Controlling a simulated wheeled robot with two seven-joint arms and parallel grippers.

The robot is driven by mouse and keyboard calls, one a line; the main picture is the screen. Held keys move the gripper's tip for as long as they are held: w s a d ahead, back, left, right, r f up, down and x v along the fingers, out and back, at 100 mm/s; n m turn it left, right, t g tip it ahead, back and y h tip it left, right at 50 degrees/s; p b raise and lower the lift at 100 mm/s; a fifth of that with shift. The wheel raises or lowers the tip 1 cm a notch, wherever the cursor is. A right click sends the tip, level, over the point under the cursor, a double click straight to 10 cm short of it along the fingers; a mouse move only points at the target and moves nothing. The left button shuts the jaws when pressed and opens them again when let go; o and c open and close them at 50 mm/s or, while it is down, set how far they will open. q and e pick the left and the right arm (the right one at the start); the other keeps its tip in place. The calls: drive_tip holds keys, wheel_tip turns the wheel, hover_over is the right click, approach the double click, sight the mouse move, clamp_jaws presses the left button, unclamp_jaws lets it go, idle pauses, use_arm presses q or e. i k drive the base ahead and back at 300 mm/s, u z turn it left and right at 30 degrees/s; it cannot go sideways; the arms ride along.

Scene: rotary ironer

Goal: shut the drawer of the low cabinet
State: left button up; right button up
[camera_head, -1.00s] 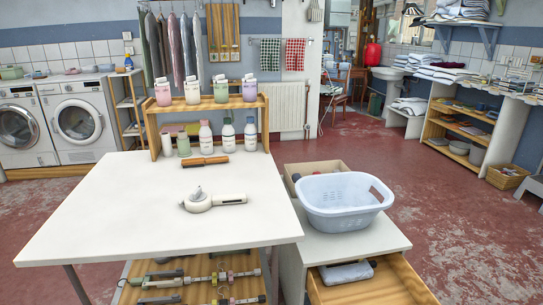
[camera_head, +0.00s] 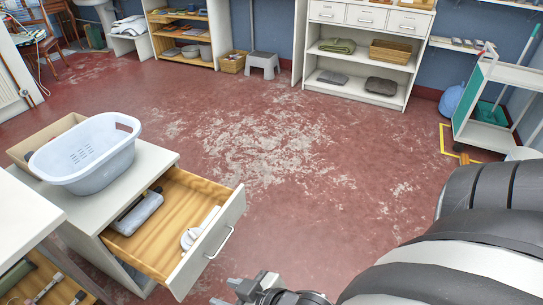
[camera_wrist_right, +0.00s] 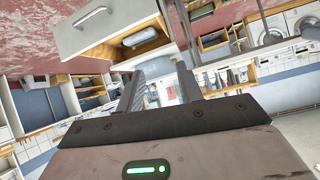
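The low white cabinet (camera_head: 152,160) stands at the left in the head view. Its wooden drawer (camera_head: 162,232) is pulled far out, with a white front and a metal bar handle (camera_head: 220,243). A grey folded item (camera_head: 138,213) and a white object (camera_head: 199,229) lie in the drawer. My right gripper (camera_head: 240,287) is at the bottom edge, near the drawer front but apart from it. In the right wrist view the fingers (camera_wrist_right: 160,78) are spread and empty, and the drawer front (camera_wrist_right: 105,28) appears upside down beyond them. My left gripper is out of view.
A white table (camera_head: 25,225) adjoins at left. The red floor (camera_head: 300,190) beyond the drawer is clear. A trolley (camera_head: 488,110) stands at far right.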

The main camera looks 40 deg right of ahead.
sight(155, 249)
drive_tip(key=z, duration=0.25)
drive_tip(key=i, duration=0.65)
drive_tip(key=z, duration=0.3)
